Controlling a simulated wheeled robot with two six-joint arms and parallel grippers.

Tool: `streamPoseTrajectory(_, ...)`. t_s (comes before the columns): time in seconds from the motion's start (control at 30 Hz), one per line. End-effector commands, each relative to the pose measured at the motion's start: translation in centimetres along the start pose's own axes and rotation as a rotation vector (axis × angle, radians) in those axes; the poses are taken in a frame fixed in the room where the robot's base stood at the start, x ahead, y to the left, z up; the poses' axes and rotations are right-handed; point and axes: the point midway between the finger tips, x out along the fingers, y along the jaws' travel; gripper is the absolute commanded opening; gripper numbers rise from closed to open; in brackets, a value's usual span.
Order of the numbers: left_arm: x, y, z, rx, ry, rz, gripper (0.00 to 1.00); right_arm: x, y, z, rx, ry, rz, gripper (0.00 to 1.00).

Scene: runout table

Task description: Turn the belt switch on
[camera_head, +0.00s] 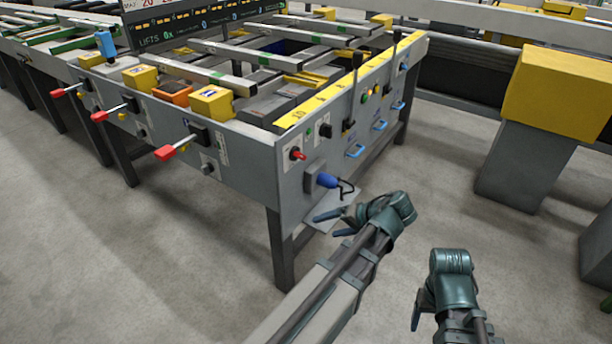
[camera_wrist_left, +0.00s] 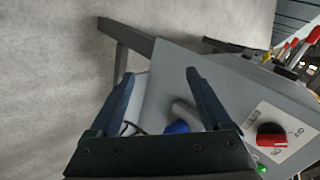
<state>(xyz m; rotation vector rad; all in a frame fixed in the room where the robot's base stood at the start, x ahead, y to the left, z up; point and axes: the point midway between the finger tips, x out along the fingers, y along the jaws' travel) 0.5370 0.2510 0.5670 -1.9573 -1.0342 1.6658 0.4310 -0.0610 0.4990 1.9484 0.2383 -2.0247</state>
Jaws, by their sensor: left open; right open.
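A red rotary switch (camera_head: 297,153) sits on a white label plate at the near corner of the table's grey end panel. It also shows at the lower right of the left wrist view (camera_wrist_left: 272,135), its lettering too small to read surely. My left gripper (camera_head: 334,223) is open and empty, in front of the panel, below and right of the red switch and apart from it.
A blue plug-like part (camera_head: 327,180) with a dark cable juts from the panel below the switch, close to my left gripper. A green light (camera_wrist_left: 262,169) is beside the switch. Red-tipped levers (camera_head: 178,147) stick out on the left side. A yellow-topped pedestal (camera_head: 560,92) stands right.

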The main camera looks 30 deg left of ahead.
Motion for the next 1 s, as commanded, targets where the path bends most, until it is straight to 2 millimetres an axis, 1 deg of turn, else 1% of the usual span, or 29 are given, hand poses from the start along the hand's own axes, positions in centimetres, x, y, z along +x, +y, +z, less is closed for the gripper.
streamPoseTrajectory(0.03,-0.8,-0.7,-1.6,-0.044,0.041,-0.095,0.82,0.3,0.0,0.0,0.000,0.000,0.000,0.69)
streamPoseTrajectory(0.07,-1.5,-1.4,-2.4,-0.076,0.069,-0.152,0.82,0.3,0.0,0.0,0.000,0.000,0.000,0.69)
streamPoseTrajectory(0.17,-4.3,-3.5,-4.6,-0.184,0.169,-0.325,0.82,0.3,0.0,0.0,0.000,0.000,0.000,0.69)
streamPoseTrajectory(0.2,-5.5,-4.3,-5.3,-0.225,0.211,-0.385,0.82,0.3,0.0,0.0,0.000,0.000,0.000,0.69)
streamPoseTrajectory(0.3,-8.3,-5.6,-6.6,-0.315,0.306,-0.503,0.82,0.2,0.0,0.0,0.000,0.000,0.000,0.69)
streamPoseTrajectory(0.4,-10.4,-6.4,-7.3,-0.378,0.377,-0.577,0.82,0.2,0.0,0.0,0.000,0.000,0.000,0.69)
streamPoseTrajectory(0.5,-11.6,-6.8,-7.6,-0.414,0.416,-0.617,0.82,0.2,0.0,0.0,0.000,0.000,0.000,0.69)
streamPoseTrajectory(0.63,-12.0,-7.0,-7.7,-0.427,0.432,-0.632,0.82,0.2,0.0,0.0,0.000,0.000,0.000,0.69)
streamPoseTrajectory(0.77,-11.7,-7.4,-7.7,-0.427,0.430,-0.632,0.82,0.2,0.0,0.0,0.000,0.000,0.000,0.69)
streamPoseTrajectory(0.87,-10.8,-8.1,-8.0,-0.426,0.429,-0.631,0.82,0.3,0.0,0.0,0.000,0.000,0.000,0.69)
streamPoseTrajectory(1.0,-8.8,-9.8,-8.6,-0.426,0.426,-0.632,0.82,0.3,0.0,0.0,0.000,0.000,0.000,0.69)
